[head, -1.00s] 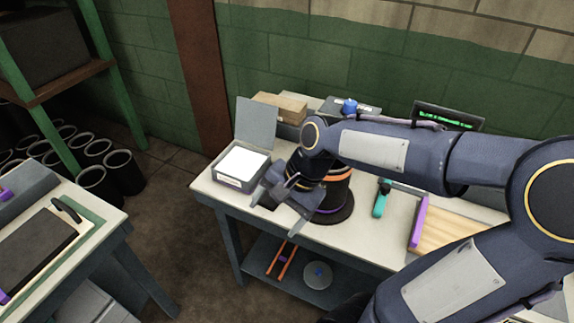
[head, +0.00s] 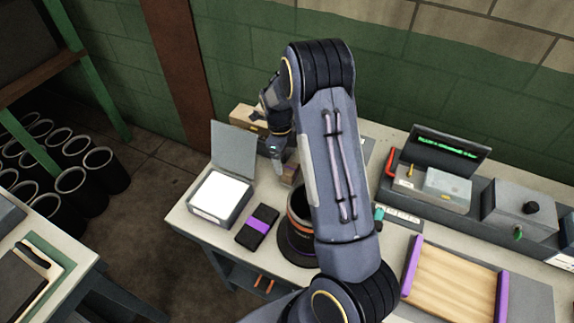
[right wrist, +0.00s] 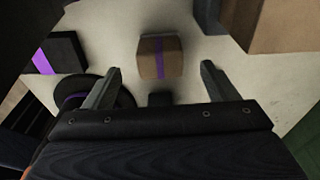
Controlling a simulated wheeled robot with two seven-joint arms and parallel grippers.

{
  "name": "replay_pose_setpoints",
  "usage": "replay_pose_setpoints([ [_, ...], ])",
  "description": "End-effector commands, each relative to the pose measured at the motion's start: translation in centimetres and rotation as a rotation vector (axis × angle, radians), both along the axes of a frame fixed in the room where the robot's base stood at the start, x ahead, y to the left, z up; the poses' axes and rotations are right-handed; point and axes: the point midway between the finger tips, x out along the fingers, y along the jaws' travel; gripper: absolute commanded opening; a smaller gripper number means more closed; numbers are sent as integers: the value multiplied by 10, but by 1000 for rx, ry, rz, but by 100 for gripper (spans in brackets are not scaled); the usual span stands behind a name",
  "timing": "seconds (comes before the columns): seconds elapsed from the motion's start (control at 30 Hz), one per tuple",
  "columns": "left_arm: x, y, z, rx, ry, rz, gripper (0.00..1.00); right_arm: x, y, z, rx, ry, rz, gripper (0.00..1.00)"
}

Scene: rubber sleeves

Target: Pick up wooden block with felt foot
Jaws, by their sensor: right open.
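A brown wooden-looking block with a purple stripe (right wrist: 160,57) stands on the pale bench top, ahead of my right fingers in the right wrist view. In the head view the block (head: 289,173) shows only in part, beside my right arm. I cannot make out a felt foot on it. My right gripper (head: 276,143) points down near the block at the back of the bench. In the right wrist view its two fingers are spread wide with nothing between them, and the block lies beyond them, roughly centred. My left gripper is not in view.
A black block with a purple band (head: 257,227) lies beside an open grey box (head: 221,197). A black round holder (head: 297,249) stands partly behind my arm. A brown box (head: 247,118) is at the back. A wooden tray with purple ends (head: 453,283) lies right.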

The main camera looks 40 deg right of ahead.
Motion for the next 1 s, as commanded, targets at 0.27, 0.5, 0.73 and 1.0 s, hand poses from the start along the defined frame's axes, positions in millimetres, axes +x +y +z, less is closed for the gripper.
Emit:
replay_pose_setpoints([
  [0.27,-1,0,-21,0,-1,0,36,-3,-3,-30,3,1,0,80],
  [0.5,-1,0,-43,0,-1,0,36,-6,-10,-67,4,2,0,80],
  [0.73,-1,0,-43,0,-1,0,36,-6,-10,-70,2,0,2,80],
  [1.0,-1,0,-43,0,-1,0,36,-6,-10,-70,2,0,2,54],
])
